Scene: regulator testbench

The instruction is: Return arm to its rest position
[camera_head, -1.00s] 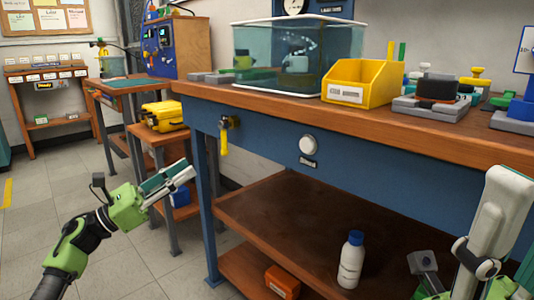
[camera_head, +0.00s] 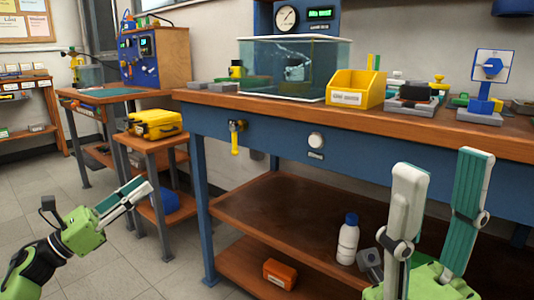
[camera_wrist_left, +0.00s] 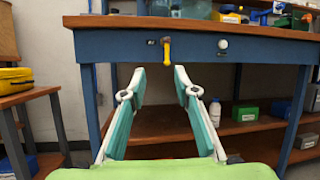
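My left gripper (camera_head: 140,188) is at the left of the head view, in front of the workbench and apart from it. In the left wrist view its two fingertips (camera_wrist_left: 159,70) stand apart with nothing between them. My right gripper (camera_head: 441,162) rises at the lower right of the head view, in front of the workbench. Its two fingers point up and are spread, with nothing held between them. Most of my right arm is out of view.
The workbench (camera_head: 270,127) bears a water tank (camera_head: 290,85), a yellow bin (camera_head: 352,88) and a blue valve stand (camera_head: 487,85). A yellow key-like handle (camera_head: 235,140) hangs at its front. A white bottle (camera_head: 348,240) and orange box (camera_head: 280,273) are below. A yellow case (camera_head: 155,124) sits left.

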